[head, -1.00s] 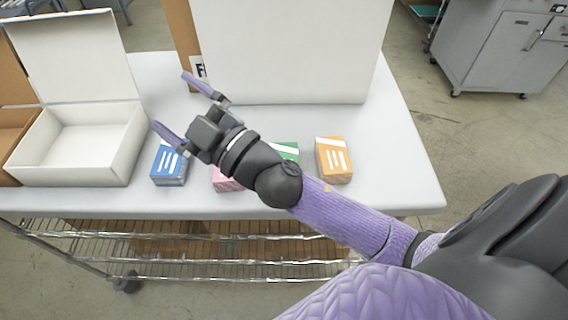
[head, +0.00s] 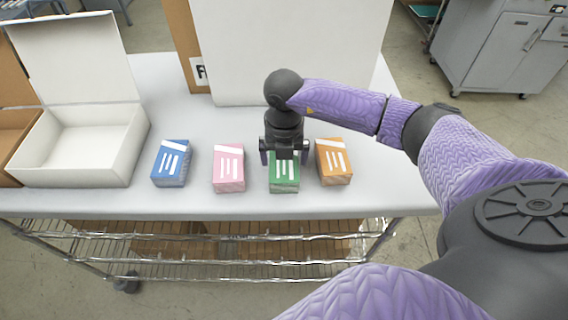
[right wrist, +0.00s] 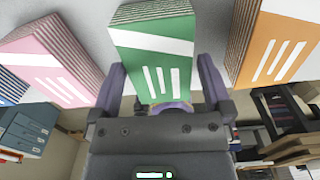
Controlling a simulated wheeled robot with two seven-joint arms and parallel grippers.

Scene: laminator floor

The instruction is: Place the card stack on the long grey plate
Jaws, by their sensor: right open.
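Four card stacks stand in a row on the white table: a blue stack (head: 171,163), a pink stack (head: 228,168), a green stack (head: 285,178) and an orange stack (head: 333,162). My right gripper (head: 284,158) is open and points down at the green stack, partly hiding it. In the right wrist view, the green stack (right wrist: 153,48) lies in line with the gap between the open fingers (right wrist: 161,72). Whether the fingers touch it, I cannot tell. I see no clear long grey plate. My left gripper is out of view.
An open white box (head: 85,145) stands on the table's left, beside a brown box (head: 15,130). A large white panel (head: 240,50) stands behind the stacks. The table (head: 400,180) is bare at its right end. A grey cabinet (head: 500,50) stands beyond.

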